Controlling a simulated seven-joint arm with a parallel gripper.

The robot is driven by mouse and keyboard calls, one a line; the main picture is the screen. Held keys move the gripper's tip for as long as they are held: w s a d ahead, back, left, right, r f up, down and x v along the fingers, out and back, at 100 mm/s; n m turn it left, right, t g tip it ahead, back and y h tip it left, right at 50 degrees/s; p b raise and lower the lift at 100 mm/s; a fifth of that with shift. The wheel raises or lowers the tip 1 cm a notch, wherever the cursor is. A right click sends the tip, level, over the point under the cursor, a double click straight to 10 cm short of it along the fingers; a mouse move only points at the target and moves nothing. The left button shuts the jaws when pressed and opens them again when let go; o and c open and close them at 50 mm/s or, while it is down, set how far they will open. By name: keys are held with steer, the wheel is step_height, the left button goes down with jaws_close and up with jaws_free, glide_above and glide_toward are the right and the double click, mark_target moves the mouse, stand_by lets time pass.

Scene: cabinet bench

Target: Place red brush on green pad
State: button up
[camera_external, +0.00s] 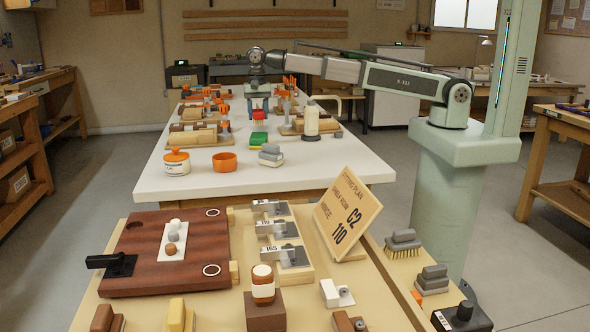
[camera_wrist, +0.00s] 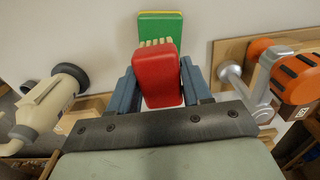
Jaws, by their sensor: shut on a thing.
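The red brush (camera_wrist: 157,77) is between the blue fingers of my gripper (camera_wrist: 158,88) in the wrist view, with pale bristles showing at its far end. My gripper (camera_external: 260,104) is shut on it above the white table in the external view, where the red brush (camera_external: 259,115) shows small under the fingers. The green pad (camera_wrist: 160,24), with a yellow edge, lies just beyond the brush in the wrist view and is partly hidden by it. In the external view the green pad (camera_external: 258,138) is on the table below the brush. Any gap between them is hard to tell.
Wooden blocks and orange tools flank the pad. White tabletop (camera_external: 330,166) is free at front right.

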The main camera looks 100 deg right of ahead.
mark_target(258, 123)
steer(key=shift+f, duration=2.05)
steer(key=shift+f, duration=0.1)
steer(key=o, duration=1.1)
steer(key=shift+c, duration=0.2)
step_height(258, 123, up, 12)
steer(key=shift+r, duration=0.1)
